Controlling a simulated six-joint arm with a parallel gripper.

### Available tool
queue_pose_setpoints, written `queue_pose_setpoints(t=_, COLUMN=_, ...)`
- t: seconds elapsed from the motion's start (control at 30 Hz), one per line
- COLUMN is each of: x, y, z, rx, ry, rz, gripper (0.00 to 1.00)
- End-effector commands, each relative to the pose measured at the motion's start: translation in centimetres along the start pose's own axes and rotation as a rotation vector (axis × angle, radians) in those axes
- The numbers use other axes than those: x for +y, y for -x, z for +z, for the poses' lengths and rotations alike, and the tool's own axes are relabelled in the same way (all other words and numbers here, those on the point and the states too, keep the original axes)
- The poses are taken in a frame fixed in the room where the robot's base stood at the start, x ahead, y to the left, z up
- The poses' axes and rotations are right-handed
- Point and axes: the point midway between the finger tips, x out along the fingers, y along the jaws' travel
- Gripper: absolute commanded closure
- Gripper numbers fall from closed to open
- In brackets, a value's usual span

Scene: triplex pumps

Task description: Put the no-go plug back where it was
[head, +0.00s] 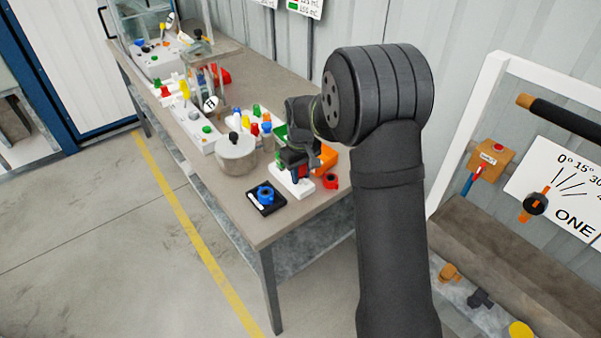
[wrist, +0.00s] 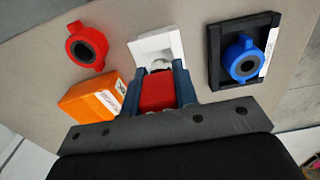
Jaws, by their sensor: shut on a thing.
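My gripper (wrist: 157,88) is shut on a red block-shaped handle (wrist: 157,92), which I take to be the no-go plug. Its blue fingers stand on either side of the red handle. A white block (wrist: 153,44) lies just beyond the fingertips, with a round grey part showing at its near edge. I cannot tell whether the plug's end is in the block or above it. In the head view my gripper (head: 294,160) is low over the white block (head: 291,186), and the plug is mostly hidden there.
A red ring with tabs (wrist: 87,46) and an orange block (wrist: 92,98) lie left of the white block in the wrist view. A black tray (wrist: 217,62) with a blue ring (wrist: 243,57) is to its right. A grey cylinder (head: 236,156) stands nearby on the bench (head: 262,225).

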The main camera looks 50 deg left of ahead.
Motion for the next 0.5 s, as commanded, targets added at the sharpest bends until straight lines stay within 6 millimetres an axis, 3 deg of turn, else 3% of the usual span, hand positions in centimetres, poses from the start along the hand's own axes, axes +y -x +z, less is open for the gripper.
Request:
queue_pose_setpoints(t=0.4, x=0.01, y=-1.02, z=-0.01, rx=0.001, ry=0.0, rz=0.0, gripper=1.0)
queue_pose_setpoints(t=0.43, x=0.01, y=-1.04, z=0.0, rx=0.0, ry=0.0, rz=0.0, gripper=0.71)
queue_pose_setpoints(t=0.5, x=0.01, y=-1.03, z=0.0, rx=0.0, ry=0.0, rz=0.0, gripper=0.57)
